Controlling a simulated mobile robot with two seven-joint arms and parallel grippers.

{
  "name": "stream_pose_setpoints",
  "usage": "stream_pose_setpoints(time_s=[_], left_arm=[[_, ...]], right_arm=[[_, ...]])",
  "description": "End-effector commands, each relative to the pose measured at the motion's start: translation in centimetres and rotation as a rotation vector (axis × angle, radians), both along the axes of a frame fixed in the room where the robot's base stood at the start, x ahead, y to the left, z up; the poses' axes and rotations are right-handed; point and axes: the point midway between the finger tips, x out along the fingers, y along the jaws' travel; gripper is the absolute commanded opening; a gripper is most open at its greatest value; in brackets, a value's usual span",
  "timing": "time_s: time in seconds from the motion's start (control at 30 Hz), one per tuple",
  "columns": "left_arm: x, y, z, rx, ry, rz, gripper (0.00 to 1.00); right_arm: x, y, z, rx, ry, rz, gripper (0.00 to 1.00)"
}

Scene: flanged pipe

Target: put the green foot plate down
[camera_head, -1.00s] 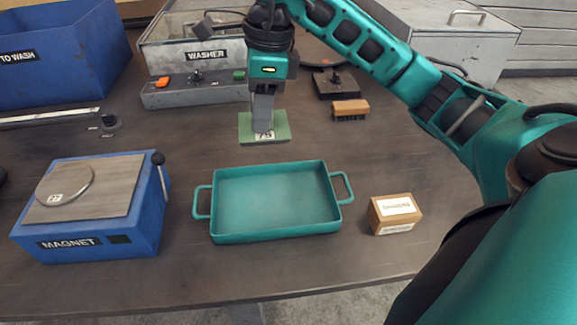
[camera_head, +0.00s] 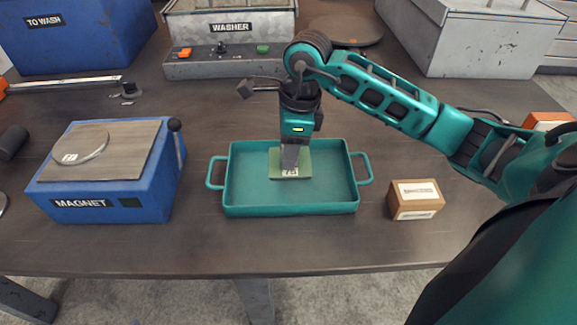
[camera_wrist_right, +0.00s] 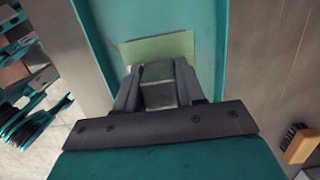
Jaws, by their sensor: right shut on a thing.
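The green foot plate (camera_head: 303,162) is a flat pale green square with a label reading 75. It is at the middle of the teal tray (camera_head: 245,192) in the head view; whether it touches the tray floor or hangs just above, I cannot tell. My right gripper (camera_head: 290,158) points down over the tray and is shut on the plate's upright part. In the right wrist view the plate (camera_wrist_right: 160,48) shows beyond the fingers, over the tray's teal floor (camera_wrist_right: 150,15). My left gripper is not in view.
A blue magnet block (camera_head: 105,190) with a round disc (camera_head: 80,146) stands left of the tray. A small cardboard box (camera_head: 415,200) is close on the right. The washer (camera_head: 230,40) and blue to-wash bin (camera_head: 75,45) stand behind. Bare table lies in front.

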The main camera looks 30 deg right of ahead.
Motion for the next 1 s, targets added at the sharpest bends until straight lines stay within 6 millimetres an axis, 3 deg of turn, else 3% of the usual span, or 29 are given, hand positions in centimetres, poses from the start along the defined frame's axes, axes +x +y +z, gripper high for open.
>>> stream_pose_setpoints(time_s=[0.17, 0.4, 0.8, 0.83, 1.0], left_arm=[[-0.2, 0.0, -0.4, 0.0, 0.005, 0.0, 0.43], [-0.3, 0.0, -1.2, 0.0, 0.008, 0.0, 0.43], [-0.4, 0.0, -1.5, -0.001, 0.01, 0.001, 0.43], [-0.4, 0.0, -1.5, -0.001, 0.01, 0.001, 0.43], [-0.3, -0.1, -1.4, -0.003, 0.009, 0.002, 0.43]], right_arm=[[0.0, 0.1, -1.0, 0.003, -0.003, -0.001, 0.0], [0.0, 0.0, -4.3, 0.002, -0.001, -0.002, 0.0], [0.1, 0.0, -4.8, 0.001, -0.004, 0.0, 0.0], [0.0, 0.0, -5.0, 0.0, -0.001, -0.001, 0.4], [0.0, 0.0, -4.9, 0.001, 0.0, -0.001, 0.56]])
